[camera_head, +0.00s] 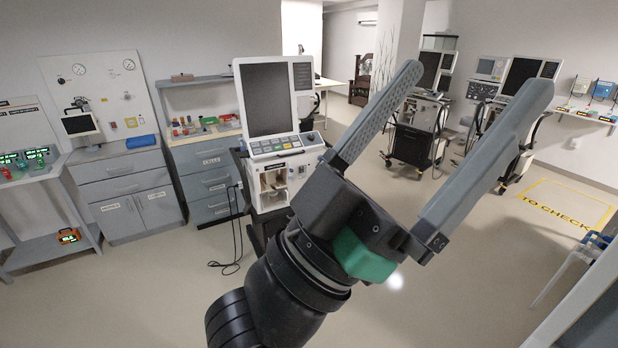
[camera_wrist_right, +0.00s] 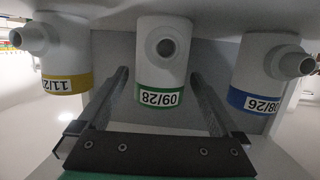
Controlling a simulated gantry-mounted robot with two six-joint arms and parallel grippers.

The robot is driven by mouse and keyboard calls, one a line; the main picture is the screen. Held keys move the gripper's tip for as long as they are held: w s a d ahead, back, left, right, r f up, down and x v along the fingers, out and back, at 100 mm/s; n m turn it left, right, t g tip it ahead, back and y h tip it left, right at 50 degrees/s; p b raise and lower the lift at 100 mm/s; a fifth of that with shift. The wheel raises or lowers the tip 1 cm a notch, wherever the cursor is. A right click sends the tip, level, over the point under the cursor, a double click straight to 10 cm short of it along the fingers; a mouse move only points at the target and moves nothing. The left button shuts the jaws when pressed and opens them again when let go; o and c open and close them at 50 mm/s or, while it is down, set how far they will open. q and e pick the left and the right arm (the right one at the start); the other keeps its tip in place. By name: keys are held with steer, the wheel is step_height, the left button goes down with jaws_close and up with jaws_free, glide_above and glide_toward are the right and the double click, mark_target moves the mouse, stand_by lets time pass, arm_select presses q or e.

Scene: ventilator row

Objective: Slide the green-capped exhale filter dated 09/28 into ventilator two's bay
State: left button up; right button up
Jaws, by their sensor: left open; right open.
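In the right wrist view, the white filter (camera_wrist_right: 162,60) has a green band and the label 09/28, which reads upside down. My right gripper (camera_wrist_right: 158,80) is open, with one finger on each side of this filter; I cannot tell whether they touch it. In the head view, my left gripper (camera_head: 470,82) is open and empty, raised large in front of the room. A ventilator (camera_head: 268,100) with a dark screen and an open lower bay (camera_head: 273,185) stands behind it. More ventilators (camera_head: 420,115) stand farther back right. No number is readable on any.
In the right wrist view, a yellow-banded filter (camera_wrist_right: 65,60) labelled 11/2-something is at left and a blue-banded filter (camera_wrist_right: 262,75) labelled 08/26 at right, close beside my fingers. In the head view, cabinets (camera_head: 130,190) line the left wall. Open floor lies around the ventilators.

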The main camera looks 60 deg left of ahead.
steer(key=shift+w+f, duration=0.1)
steer(key=shift+w, duration=0.5)
steer(key=c, duration=1.3)
